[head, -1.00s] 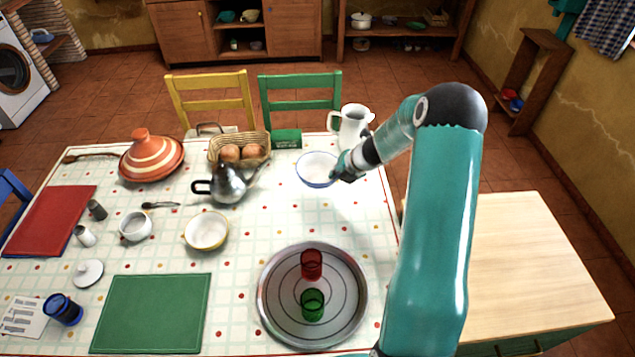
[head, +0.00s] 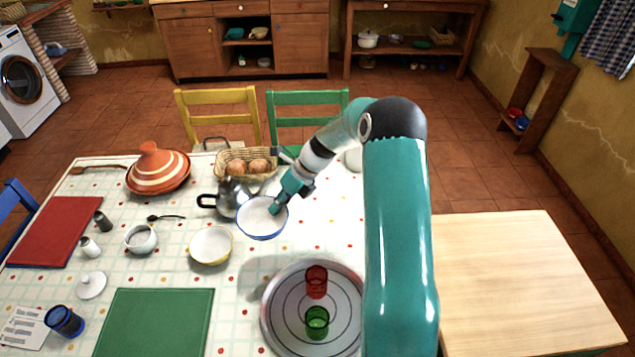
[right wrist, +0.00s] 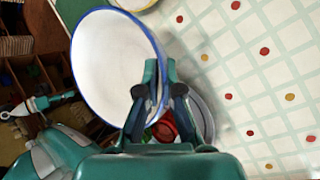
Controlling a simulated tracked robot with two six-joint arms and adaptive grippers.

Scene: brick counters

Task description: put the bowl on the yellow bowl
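A white bowl with a blue rim (head: 260,220) is held by my right gripper (head: 276,209), which is shut on its right edge. In the right wrist view the bowl (right wrist: 105,62) hangs tilted between the fingertips of the gripper (right wrist: 160,88). The yellow bowl (head: 211,246), white inside with a yellow rim, stands upright on the table just left of and nearer than the held bowl. The two bowls look apart. A small part of a yellow rim shows at the top of the right wrist view.
A metal teapot (head: 229,197) stands just behind the held bowl, with a bread basket (head: 236,160) beyond it. A round tray (head: 283,335) carries a red and a green glass.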

